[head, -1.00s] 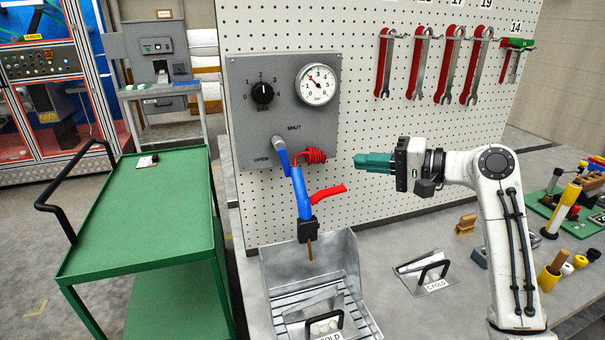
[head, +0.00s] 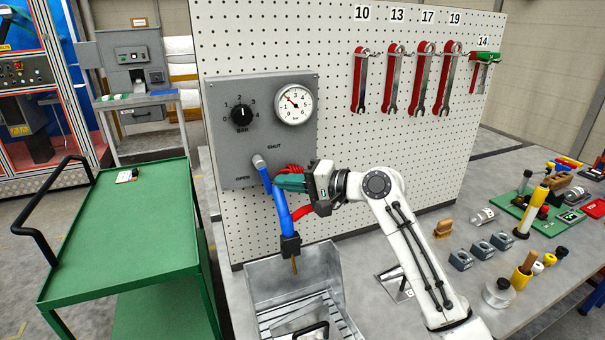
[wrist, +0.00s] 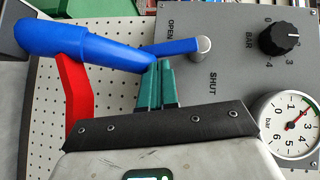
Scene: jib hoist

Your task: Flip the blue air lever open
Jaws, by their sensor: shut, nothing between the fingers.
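The blue air lever (head: 265,177) sits on the grey panel below the dial and gauge. It slants down from its round grey pivot, between the OPEN and SHUT labels. It also shows in the wrist view (wrist: 168,48), pointing left from the pivot. My gripper (head: 277,182) has teal fingers, shut and empty, just right of the lever in the head view. In the wrist view the fingertips (wrist: 162,66) are close to the lever; I cannot tell whether they touch. The blue air gun (wrist: 90,42) with its red trigger overlaps the lever's end.
The grey panel (head: 222,103) is on a pegboard with hanging wrenches. The air gun (head: 283,212) hangs over a metal tray (head: 262,272); a red coiled hose (head: 290,169) is behind my fingers. A green cart (head: 120,230) stands left.

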